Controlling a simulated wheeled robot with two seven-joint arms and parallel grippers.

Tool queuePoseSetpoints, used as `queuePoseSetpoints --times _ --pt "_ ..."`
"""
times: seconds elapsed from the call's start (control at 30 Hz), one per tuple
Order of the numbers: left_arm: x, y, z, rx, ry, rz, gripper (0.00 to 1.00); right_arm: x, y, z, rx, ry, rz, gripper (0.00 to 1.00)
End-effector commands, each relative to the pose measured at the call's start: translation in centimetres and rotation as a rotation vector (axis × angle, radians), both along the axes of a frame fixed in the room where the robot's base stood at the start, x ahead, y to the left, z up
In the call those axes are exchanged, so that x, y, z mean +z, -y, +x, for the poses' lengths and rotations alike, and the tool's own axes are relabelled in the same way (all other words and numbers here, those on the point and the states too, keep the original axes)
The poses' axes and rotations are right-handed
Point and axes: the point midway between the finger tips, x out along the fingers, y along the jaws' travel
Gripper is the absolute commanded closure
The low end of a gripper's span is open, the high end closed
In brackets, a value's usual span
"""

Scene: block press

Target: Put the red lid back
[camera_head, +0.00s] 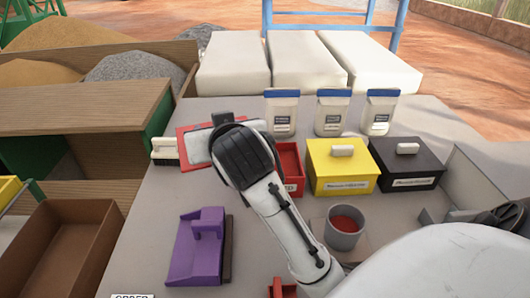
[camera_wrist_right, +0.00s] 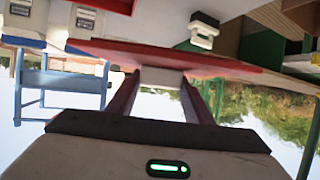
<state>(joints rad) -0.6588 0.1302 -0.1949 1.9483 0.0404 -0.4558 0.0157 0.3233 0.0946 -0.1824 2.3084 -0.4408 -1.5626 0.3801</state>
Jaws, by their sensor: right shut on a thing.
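The red lid (camera_head: 183,140) shows in the head view as a flat red plate, mostly hidden behind my right wrist and hand. In the right wrist view the red lid (camera_wrist_right: 230,64) spans the upper part, with its pale handle between my fingers. My right gripper (camera_wrist_right: 160,80) is shut on that handle and holds the lid. The red box (camera_head: 290,160) stands open to the right of my wrist, partly hidden by my arm. My left gripper is in neither view.
A yellow lidded box (camera_head: 340,180) and a black one (camera_head: 412,180) stand right of the red box. Jars (camera_head: 333,118) stand behind. A cup of red powder (camera_head: 344,238), a purple press-like object (camera_head: 195,258) and a brush (camera_head: 166,151) are on the grey table.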

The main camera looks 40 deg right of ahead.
Motion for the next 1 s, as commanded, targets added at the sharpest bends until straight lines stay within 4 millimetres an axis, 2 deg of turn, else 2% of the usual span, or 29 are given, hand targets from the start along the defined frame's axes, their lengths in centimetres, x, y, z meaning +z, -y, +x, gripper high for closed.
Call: queuePoseSetpoints --times 0.03,0.1,0.2,0.33,0.43,0.5,0.7,0.87,1.0 --pt "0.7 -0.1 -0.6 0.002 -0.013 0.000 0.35 0.0 2.4 0.5 -0.107 -0.006 -0.002 0.78" --pt "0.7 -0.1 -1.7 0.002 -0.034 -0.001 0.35 -0.4 5.8 0.7 -0.265 -0.005 -0.002 0.78" --pt "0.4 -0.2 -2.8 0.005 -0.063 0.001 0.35 -0.8 9.9 0.4 -0.459 -0.003 -0.001 0.78" --pt "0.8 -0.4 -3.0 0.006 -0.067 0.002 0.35 -1.0 13.2 -0.4 -0.621 0.000 0.001 0.78" --pt "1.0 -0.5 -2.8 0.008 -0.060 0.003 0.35 -1.9 14.3 -0.8 -0.676 -0.002 -0.002 0.78" --pt "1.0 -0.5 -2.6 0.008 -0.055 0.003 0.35 -3.3 14.6 -0.9 -0.686 -0.004 -0.005 0.78" --pt "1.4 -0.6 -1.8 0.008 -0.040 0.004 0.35 -6.7 14.5 -0.9 -0.684 -0.001 -0.003 0.78" --pt "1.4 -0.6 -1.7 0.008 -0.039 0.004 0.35 -8.1 14.5 -0.9 -0.682 -0.001 -0.002 0.78" --pt "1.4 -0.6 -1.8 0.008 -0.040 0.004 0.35 -10.2 14.5 -0.9 -0.681 -0.002 -0.004 0.78"
